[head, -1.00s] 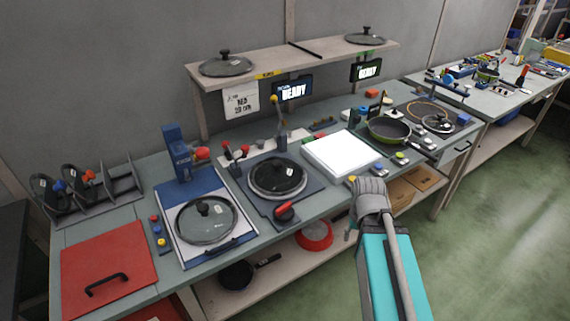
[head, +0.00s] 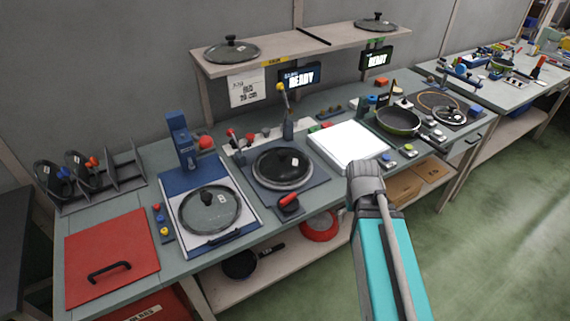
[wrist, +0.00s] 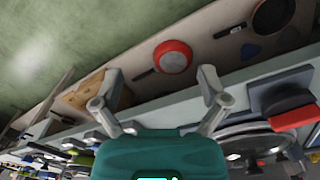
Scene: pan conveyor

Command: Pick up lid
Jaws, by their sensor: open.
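Several glass lids with dark knobs are in the head view. One lid (head: 231,51) lies on the left of the raised shelf and another (head: 376,23) on its right. A lid (head: 209,211) lies on the blue-and-white station, and a dark-rimmed lid (head: 282,169) covers the station right of it. More lids (head: 49,177) stand in the rack at far left. My gripper (wrist: 160,88) is open and empty in the wrist view, with its fingers spread. In the head view its fingers are hidden behind my arm, near the bench's front edge. A lid edge (wrist: 250,143) shows at lower right in the wrist view.
A green pan (head: 399,121) and a white panel (head: 349,146) are on the bench. A red handle (head: 288,199) and an upright blue post (head: 181,140) stick out near the stations. Pans (head: 240,264) sit on the lower shelf. The floor at right is clear.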

